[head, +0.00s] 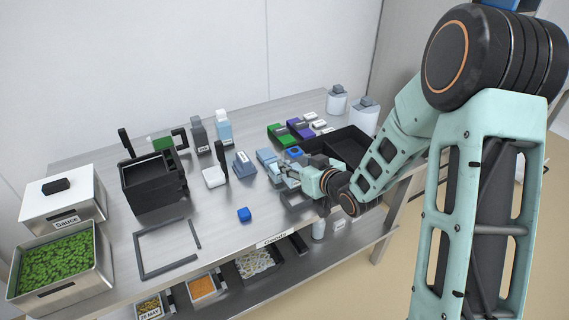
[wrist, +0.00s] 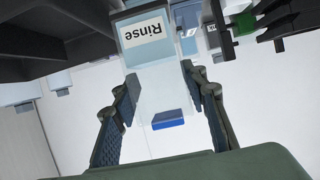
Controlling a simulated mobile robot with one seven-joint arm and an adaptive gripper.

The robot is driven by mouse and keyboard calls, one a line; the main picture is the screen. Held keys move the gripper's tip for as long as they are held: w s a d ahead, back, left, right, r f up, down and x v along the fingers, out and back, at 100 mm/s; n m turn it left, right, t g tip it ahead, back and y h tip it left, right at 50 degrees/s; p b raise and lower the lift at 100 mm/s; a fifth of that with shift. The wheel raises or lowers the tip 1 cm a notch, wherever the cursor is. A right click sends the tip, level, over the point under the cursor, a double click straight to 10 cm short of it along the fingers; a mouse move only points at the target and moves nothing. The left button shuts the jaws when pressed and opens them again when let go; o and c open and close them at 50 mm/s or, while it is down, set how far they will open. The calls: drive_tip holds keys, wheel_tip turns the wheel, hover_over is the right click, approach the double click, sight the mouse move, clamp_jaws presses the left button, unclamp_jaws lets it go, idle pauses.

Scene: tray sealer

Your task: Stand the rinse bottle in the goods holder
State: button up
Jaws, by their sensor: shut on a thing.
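The rinse bottle (wrist: 143,36) is pale and translucent, with a white "Rinse" label. In the wrist view it lies between the two fingers of my gripper (wrist: 160,92), which is shut on it. In the head view my gripper (head: 284,174) is over the right part of the table, with the pale blue bottle (head: 266,157) at its fingertips. I cannot tell its exact tilt or its height. A blue piece (wrist: 168,120) shows between the fingers. A "Goods" label (head: 275,239) is on the front table edge. A low grey holder (head: 291,200) behind it is partly hidden by my gripper.
A black machine (head: 153,187) stands left of centre, with a grey frame (head: 140,257) in front. Upright bottles (head: 223,128) stand at the back. A black tray (head: 349,143) lies right of my gripper.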

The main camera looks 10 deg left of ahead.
sight(297, 182)
drive_tip(key=shift+d+f, duration=0.35)
drive_tip(key=shift+d, duration=0.1)
drive_tip(key=shift+f+b, duration=1.85)
drive_tip(key=shift+f, duration=0.6)
drive_tip(key=shift+f+b, duration=0.7)
drive_tip(key=shift+f+b, duration=0.15)
drive_tip(key=shift+b, duration=0.4)
drive_tip(key=o, duration=1.4)
drive_tip(key=shift+s, duration=0.1)
drive_tip(key=shift+c, duration=0.2)
drive_tip(key=c, duration=0.3)
